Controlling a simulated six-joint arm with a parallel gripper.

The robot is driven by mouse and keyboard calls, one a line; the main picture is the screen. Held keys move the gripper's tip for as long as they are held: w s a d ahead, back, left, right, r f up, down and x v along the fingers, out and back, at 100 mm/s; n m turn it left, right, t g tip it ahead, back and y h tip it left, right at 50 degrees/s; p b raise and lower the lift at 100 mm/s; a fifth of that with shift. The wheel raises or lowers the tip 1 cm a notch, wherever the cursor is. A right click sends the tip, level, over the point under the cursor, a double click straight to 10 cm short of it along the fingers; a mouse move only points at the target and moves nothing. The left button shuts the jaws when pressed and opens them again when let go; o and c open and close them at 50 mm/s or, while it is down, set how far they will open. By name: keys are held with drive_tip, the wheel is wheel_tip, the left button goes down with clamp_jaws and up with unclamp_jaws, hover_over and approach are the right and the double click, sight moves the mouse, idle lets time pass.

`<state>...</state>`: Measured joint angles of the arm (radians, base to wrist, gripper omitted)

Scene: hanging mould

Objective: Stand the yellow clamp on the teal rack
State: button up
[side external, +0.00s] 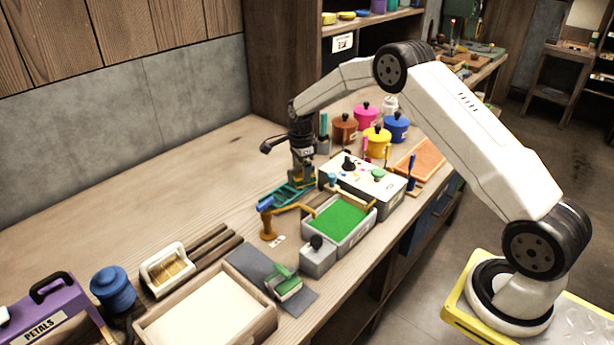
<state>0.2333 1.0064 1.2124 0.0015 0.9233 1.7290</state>
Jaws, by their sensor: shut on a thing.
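The teal rack (283,197) lies on the bench near the middle of the side external view, below and left of my gripper. My gripper (302,178) points down at the rack's far right end. It is shut on a small yellow piece, which looks like the yellow clamp (309,182). Most of the clamp is hidden by the fingers, and I cannot tell whether it touches the rack.
A grey tray with a green bed (340,222) and a white control box (362,183) stand close to the right. Coloured pots (377,140) stand behind. Bench to the left is clear.

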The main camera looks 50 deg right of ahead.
drive_tip(key=shift+w+d+f, duration=0.2)
drive_tip(key=shift+w+f, duration=0.65)
drive_tip(key=shift+f, duration=0.15)
drive_tip(key=shift+w+d+f, duration=0.15)
drive_tip(key=shift+w+f, duration=0.7)
drive_tip(key=shift+f, duration=0.15)
drive_tip(key=shift+w+f, duration=0.1)
drive_tip(key=shift+f, duration=0.05)
drive_tip(key=shift+w+f, duration=0.1)
drive_tip(key=shift+f, duration=1.5)
drive_tip(key=shift+f, duration=0.1)
drive_tip(key=o, duration=1.2)
drive_tip(key=shift+c, duration=0.2)
wheel_tip(320, 180, up, 12)
